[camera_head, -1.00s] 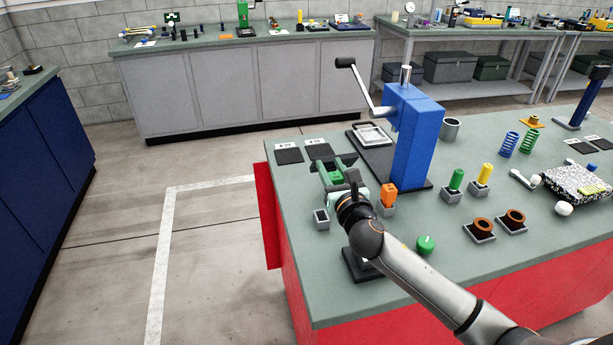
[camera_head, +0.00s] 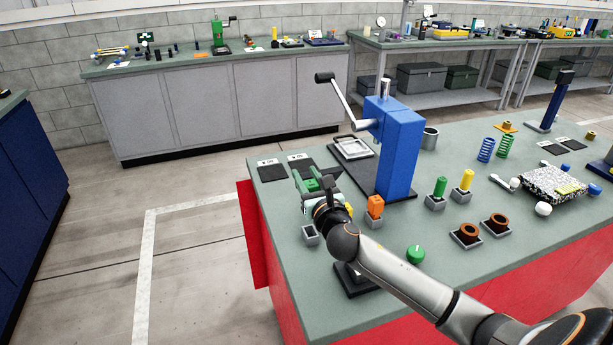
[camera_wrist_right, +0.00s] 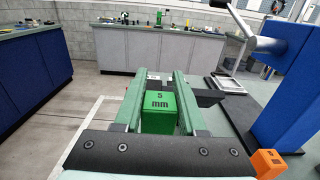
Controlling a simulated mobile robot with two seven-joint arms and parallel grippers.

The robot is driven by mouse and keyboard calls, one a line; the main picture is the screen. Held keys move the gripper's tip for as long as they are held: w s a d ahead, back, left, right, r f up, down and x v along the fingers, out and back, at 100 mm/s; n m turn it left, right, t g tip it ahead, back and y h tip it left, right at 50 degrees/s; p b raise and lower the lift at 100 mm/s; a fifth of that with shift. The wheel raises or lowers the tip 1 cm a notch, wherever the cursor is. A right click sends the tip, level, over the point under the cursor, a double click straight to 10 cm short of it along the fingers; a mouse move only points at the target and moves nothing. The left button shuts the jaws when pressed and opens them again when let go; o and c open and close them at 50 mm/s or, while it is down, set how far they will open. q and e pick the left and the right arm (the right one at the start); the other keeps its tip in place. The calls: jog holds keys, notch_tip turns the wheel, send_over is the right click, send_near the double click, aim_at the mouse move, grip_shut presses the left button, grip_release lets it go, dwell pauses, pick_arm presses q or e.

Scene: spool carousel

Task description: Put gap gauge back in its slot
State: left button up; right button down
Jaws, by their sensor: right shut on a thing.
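The gap gauge is a green block marked "5 mm" (camera_wrist_right: 160,101). It also shows small in the head view (camera_head: 312,185). My right gripper (camera_head: 311,180) is shut on it, with one pale green finger on each side in the wrist view (camera_wrist_right: 160,90). It holds the gauge over the near left part of the bench, in front of two dark labelled pads. A small grey square holder (camera_head: 310,236) stands empty on the bench, just nearer than the gripper. An orange block (camera_head: 375,204) sits in a like holder to the right. My left gripper is not in view.
A blue press (camera_head: 400,150) with a crank handle stands behind and right of the gripper. A green knob (camera_head: 415,254) and two brown rings in trays lie nearer. The bench's left edge is close.

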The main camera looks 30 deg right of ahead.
notch_tip(320, 180, down, 5)
jog(key=b, duration=0.3)
jog(key=shift+f+b, duration=0.1)
jog(key=shift+b, duration=0.2)
jog(key=shift+p, duration=0.7)
dwell(1.4)
jog(key=shift+f+b, duration=1.6)
jog(key=shift+f, duration=0.5)
jog(key=shift+c, duration=2)
grip_release()
jog(key=v, duration=1.2)
jog(key=shift+s, duration=0.3)
